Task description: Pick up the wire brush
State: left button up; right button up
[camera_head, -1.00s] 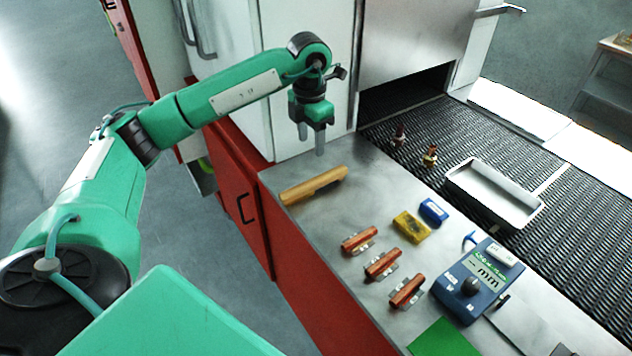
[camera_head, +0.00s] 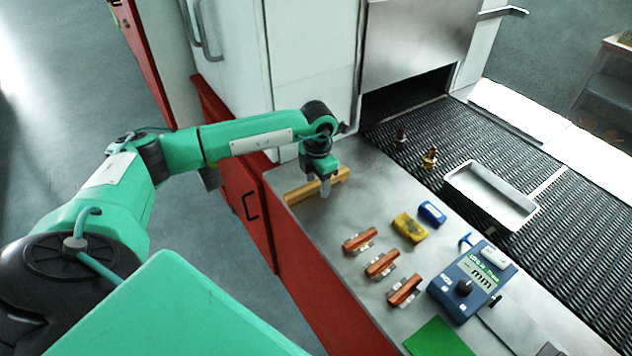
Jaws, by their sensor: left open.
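The wire brush (camera_head: 300,193), seen as a long tan wooden bar, lies on the steel tabletop near its far left corner. My left gripper (camera_head: 323,187) is open and points down at the brush, over its right half. One finger shows in front of the brush. The other finger is mostly hidden, and I cannot tell whether the fingers touch the wood. The brush's bristles are not visible. My right gripper is not in view.
Several red-brown pieces (camera_head: 381,265), a yellow block (camera_head: 409,227), a blue block (camera_head: 432,211) and a blue gauge (camera_head: 471,283) sit on the steel table (camera_head: 345,215). A metal tray (camera_head: 489,195) and two small fittings (camera_head: 430,157) rest on the mesh belt (camera_head: 585,240).

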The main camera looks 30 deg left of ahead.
aim_at(318, 181)
pick_arm(q)
jog(key=shift+f, duration=0.35)
grip_shut()
notch_tip(318, 181, up, 20)
jog(key=b, duration=0.4)
jog(key=shift+b, duration=0.4)
jog(key=c, duration=0.9)
grip_release()
jog(key=shift+w, duration=0.1)
jog(key=shift+c, duration=0.3)
